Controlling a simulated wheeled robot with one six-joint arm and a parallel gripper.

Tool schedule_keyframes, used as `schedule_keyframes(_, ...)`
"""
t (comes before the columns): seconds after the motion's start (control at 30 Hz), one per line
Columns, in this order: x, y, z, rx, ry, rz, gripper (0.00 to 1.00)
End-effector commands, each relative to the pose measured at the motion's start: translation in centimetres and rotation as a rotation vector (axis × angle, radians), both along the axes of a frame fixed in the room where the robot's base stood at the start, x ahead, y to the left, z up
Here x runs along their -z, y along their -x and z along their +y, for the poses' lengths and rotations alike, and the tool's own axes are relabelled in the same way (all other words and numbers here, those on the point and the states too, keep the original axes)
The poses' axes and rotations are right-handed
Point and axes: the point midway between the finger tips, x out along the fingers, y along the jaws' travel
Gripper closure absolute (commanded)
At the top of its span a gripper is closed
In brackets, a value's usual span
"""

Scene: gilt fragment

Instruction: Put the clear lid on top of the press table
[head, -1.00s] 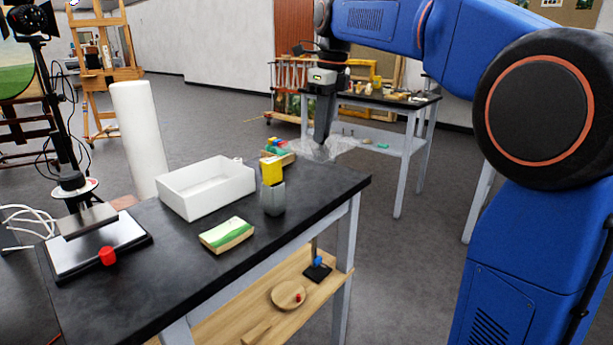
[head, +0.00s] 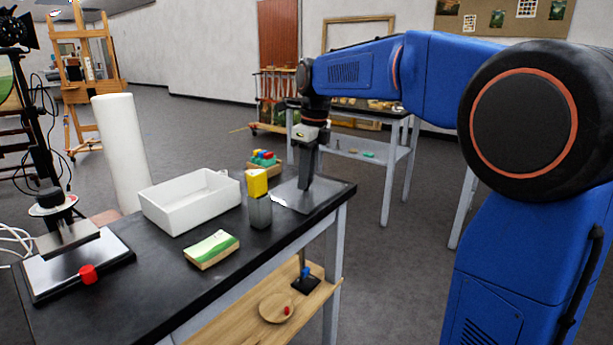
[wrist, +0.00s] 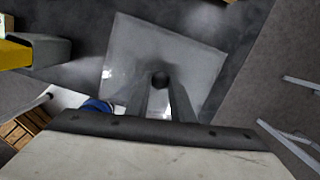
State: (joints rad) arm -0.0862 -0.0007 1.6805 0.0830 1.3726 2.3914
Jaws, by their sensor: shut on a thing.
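The clear lid (head: 318,197) is a see-through square plate, over the right end of the black-topped press table (head: 165,285). In the wrist view the lid (wrist: 190,62) is spread flat below my fingers, with a small dark round knob near its middle. My gripper (head: 304,186) points down and is shut on the lid at this knob; the fingers (wrist: 160,95) also show in the wrist view. The lid appears level and at or very close to the tabletop; I cannot tell if it touches.
A grey cup-like block with a yellow top (head: 258,197) stands just left of the lid. A white tray (head: 188,212), a small painted block (head: 211,249) and a press with a red knob (head: 88,274) lie further left. A box of coloured pieces (head: 264,164) is behind.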

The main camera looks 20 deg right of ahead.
Motion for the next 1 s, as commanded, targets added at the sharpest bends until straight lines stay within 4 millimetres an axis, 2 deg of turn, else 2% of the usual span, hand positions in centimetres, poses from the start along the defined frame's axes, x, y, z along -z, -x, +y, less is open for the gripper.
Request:
schedule_keyframes(0.23,0.2,0.0,0.0,0.000,0.000,0.000,1.00)
schedule_keyframes(0.27,0.2,0.0,0.0,0.000,0.000,0.000,0.74)
schedule_keyframes(0.3,0.2,0.0,0.0,0.000,0.000,0.000,0.65)
schedule_keyframes(0.33,0.2,0.0,0.0,0.000,0.000,0.000,0.60)
schedule_keyframes(0.73,-0.4,0.0,0.0,0.000,0.000,-0.001,0.60)
schedule_keyframes(0.87,-2.0,0.1,-0.2,0.000,0.000,-0.003,0.60)
schedule_keyframes(1.0,-4.7,0.3,-0.4,0.000,0.000,-0.003,0.60)
